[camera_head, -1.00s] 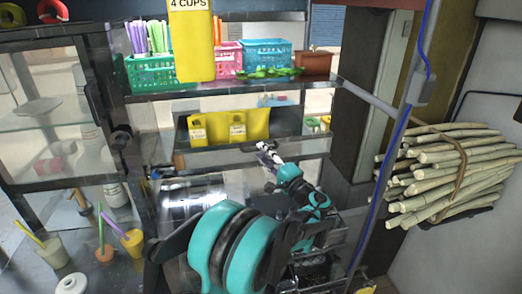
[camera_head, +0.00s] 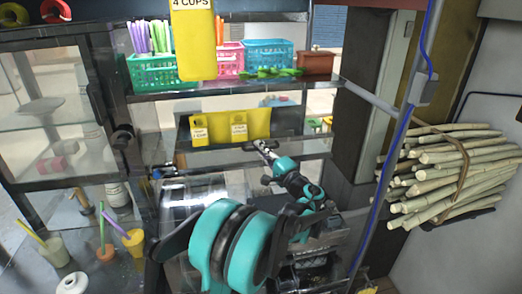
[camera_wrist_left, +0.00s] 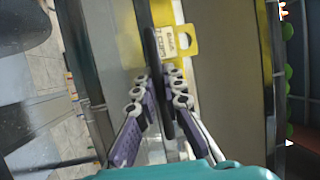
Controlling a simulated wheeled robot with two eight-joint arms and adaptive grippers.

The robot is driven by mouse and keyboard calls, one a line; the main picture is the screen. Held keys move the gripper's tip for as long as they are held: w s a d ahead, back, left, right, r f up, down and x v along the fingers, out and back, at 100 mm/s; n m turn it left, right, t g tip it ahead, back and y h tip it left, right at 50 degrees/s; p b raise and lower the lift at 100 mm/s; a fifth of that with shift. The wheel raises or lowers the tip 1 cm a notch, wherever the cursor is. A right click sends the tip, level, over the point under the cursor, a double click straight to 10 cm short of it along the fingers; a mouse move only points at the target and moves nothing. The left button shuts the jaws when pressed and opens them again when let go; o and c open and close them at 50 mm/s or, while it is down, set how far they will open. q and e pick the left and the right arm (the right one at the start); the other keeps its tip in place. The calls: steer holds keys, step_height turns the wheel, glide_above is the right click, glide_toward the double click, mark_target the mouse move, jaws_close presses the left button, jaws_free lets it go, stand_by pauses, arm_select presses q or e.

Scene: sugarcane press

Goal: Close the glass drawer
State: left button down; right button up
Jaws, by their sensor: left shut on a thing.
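I cannot tell from the head view how far out the drawer is. My right gripper is not in view.
A yellow sign (camera_head: 230,127) hangs just behind the drawer front. Baskets (camera_head: 166,71) with straws stand on the shelf above. Cups (camera_head: 133,243) stand on the counter at the lower left. A sugarcane bundle (camera_head: 445,170) is at the right.

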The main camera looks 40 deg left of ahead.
arm_select(q)
steer(key=w+a, duration=0.2)
steer(key=shift+w+a, duration=0.1)
steer(key=shift+a, duration=0.25)
steer(key=c, duration=1.6)
jaws_free()
steer(key=shift+a, duration=0.1)
steer(key=v, duration=1.2)
